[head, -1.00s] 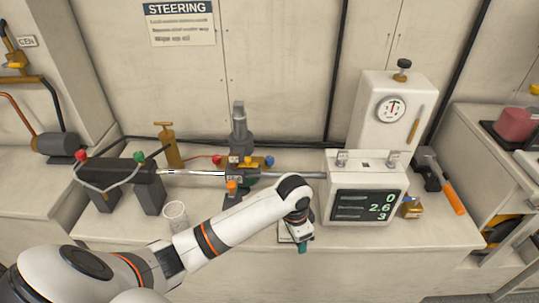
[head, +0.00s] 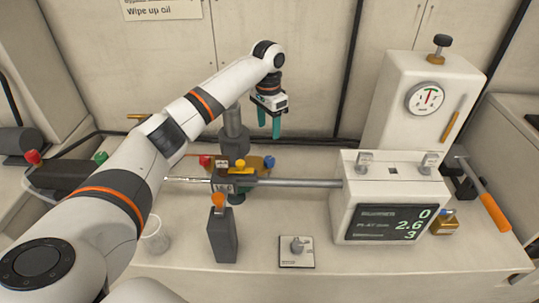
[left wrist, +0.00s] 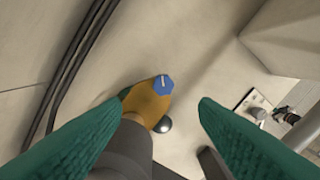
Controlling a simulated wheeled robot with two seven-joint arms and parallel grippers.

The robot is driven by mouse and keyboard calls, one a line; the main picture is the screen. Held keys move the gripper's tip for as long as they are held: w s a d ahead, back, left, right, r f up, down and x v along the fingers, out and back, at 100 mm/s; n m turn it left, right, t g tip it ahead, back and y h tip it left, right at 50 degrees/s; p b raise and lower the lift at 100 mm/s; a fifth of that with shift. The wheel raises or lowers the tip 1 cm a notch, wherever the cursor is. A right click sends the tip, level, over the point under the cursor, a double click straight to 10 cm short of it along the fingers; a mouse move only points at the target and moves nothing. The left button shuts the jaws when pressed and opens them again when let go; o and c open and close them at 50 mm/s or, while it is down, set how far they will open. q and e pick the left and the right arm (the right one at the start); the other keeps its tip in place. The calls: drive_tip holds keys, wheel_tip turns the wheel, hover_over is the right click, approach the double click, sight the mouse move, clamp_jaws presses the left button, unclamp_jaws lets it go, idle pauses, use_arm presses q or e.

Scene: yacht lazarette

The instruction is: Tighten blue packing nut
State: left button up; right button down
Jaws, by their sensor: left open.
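The blue packing nut (head: 269,162) sits on the right side of the small valve assembly on the steel rod. It also shows in the left wrist view (left wrist: 163,84) as a faceted blue cap with a pale mark, on an orange-brown body (left wrist: 148,104). My left gripper (head: 270,130) is open with teal fingers pointing down, above and behind the nut. In the left wrist view the nut appears between the spread fingers (left wrist: 162,103), clear of both. Nothing is between the fingers. My right gripper is not in view.
A grey post (head: 233,135) stands close left of my gripper. The rod (head: 300,183) runs right to a white display box (head: 393,200). A square plate with a knob (head: 297,252) lies in front.

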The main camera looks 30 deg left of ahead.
sight(269, 159)
use_arm(q)
drive_tip(key=f, duration=0.2)
drive_tip(key=s+f, duration=0.1)
drive_tip(key=shift+d+f, duration=0.3)
drive_tip(key=shift+f, duration=0.1)
wheel_tip(269, 159, down, 6)
drive_tip(key=shift+w+p, duration=0.15)
drive_tip(key=shift+p, duration=0.2)
drive_tip(key=shift+f, duration=0.75)
drive_tip(key=c, duration=1)
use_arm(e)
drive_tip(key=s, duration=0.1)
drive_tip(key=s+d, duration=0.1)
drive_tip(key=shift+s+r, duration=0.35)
